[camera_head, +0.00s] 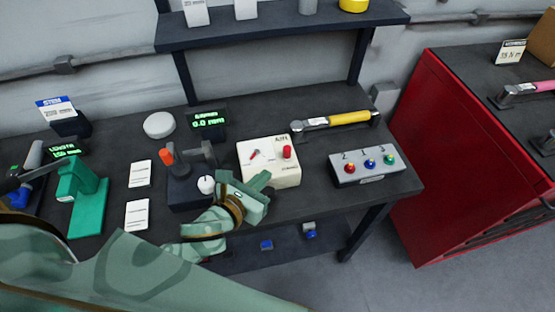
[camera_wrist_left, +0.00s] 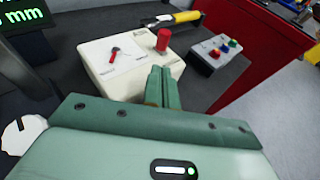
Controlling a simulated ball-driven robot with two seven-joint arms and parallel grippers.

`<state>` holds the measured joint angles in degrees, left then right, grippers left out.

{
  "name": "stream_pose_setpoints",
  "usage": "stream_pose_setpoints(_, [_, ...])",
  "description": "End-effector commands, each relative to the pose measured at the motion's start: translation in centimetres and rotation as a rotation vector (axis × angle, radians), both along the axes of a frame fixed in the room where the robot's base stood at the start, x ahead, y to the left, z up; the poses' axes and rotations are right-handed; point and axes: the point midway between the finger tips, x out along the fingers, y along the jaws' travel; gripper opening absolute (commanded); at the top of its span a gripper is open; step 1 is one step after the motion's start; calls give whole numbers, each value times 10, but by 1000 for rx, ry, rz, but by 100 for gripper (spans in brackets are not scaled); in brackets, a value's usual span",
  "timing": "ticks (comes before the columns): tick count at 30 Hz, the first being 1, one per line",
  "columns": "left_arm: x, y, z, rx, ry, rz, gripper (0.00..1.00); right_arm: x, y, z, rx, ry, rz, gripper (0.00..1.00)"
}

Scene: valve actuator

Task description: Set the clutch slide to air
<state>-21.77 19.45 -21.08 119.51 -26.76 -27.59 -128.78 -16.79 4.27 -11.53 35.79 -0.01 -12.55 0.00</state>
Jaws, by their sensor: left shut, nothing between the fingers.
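A cream box (camera_head: 262,176) stands near the front of the dark bench; small lettering on its top looks like "AIR" in the head view. A red cylindrical knob (camera_head: 287,152) stands upright on its right half, and a small red pointer (camera_head: 255,154) lies on its left half. Both also show in the wrist view, the knob (camera_wrist_left: 163,39) and the pointer (camera_wrist_left: 115,53). I cannot tell which part is the clutch slide. My left gripper (camera_head: 262,181) is shut and empty at the box's front; in the wrist view its fingers (camera_wrist_left: 160,73) overlap the box's near edge. Contact is unclear. My right gripper is not in view.
A grey box with coloured buttons (camera_head: 364,165) stands right of the cream box. A yellow-handled tool (camera_head: 340,119) lies behind. A dark unit with a white dial (camera_head: 206,185) is close on the left. A shelf (camera_head: 280,29) spans above the bench's back.

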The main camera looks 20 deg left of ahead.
Motion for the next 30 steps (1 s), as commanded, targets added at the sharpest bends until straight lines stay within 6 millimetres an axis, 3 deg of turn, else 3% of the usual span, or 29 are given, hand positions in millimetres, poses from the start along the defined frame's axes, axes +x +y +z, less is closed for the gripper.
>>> stream_pose_setpoints(3, [25, -5, -8, -2, -2, 2, 0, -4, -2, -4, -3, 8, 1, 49])
stream_pose_setpoints(9, [54, -11, -9, -1, -1, 0, 0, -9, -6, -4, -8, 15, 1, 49])
stream_pose_setpoints(15, [66, -13, -9, -1, 1, -1, 0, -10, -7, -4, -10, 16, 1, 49])
stream_pose_setpoints(26, [68, -12, -9, 1, 0, -1, 0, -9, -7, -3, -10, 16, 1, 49])
stream_pose_setpoints(30, [86, -2, -6, 4, -3, -5, 0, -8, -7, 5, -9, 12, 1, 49])
